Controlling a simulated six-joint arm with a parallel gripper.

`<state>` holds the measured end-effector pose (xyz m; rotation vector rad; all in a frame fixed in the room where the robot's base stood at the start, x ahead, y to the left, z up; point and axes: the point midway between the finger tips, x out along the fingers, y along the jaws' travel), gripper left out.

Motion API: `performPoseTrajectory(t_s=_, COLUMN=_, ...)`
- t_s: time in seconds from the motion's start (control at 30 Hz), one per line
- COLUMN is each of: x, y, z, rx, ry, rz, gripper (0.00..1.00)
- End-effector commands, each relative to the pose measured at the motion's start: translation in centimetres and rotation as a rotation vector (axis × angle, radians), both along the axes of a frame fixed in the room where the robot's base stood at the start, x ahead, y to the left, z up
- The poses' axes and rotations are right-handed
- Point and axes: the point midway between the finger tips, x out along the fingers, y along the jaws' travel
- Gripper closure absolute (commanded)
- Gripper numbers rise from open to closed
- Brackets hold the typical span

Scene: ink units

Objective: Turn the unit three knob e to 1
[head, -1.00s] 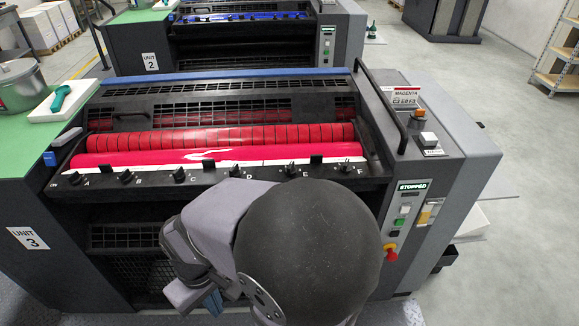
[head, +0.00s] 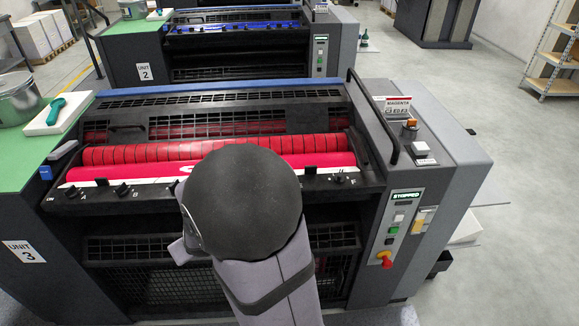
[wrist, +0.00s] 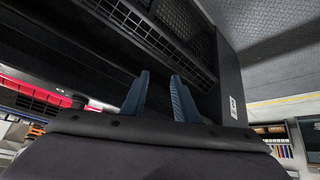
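The unit three press (head: 215,92) stands in front of me, with the "UNIT 3" label (head: 24,251) on its left side. A row of black knobs runs along the rail under its red rollers. Knob A (head: 74,192), knob B (head: 123,190) and knob F (head: 338,178) show in the head view. Knob E is hidden there behind my arm. My gripper is also hidden in the head view. In the wrist view my gripper (wrist: 160,75) has its two blue fingers apart with nothing between them. Dark press panels lie beyond. I cannot make out knob E there.
A control panel with a red knob (head: 385,259) is on the press's right side. A black handle bar (head: 372,115) rises at the right end. Unit two (head: 238,50) stands behind.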

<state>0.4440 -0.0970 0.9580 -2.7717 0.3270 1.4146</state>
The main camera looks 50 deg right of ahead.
Motion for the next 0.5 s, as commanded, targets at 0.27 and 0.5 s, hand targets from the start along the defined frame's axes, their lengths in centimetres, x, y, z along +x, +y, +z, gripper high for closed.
performPoseTrajectory(t_s=0.27, x=-0.3, y=-14.4, z=4.1, rx=-0.397, ry=-0.137, rz=-0.275, gripper=0.73)
performPoseTrajectory(t_s=0.5, x=-4.4, y=-21.9, z=5.9, rx=-0.650, ry=-0.149, rz=-0.497, gripper=0.73)
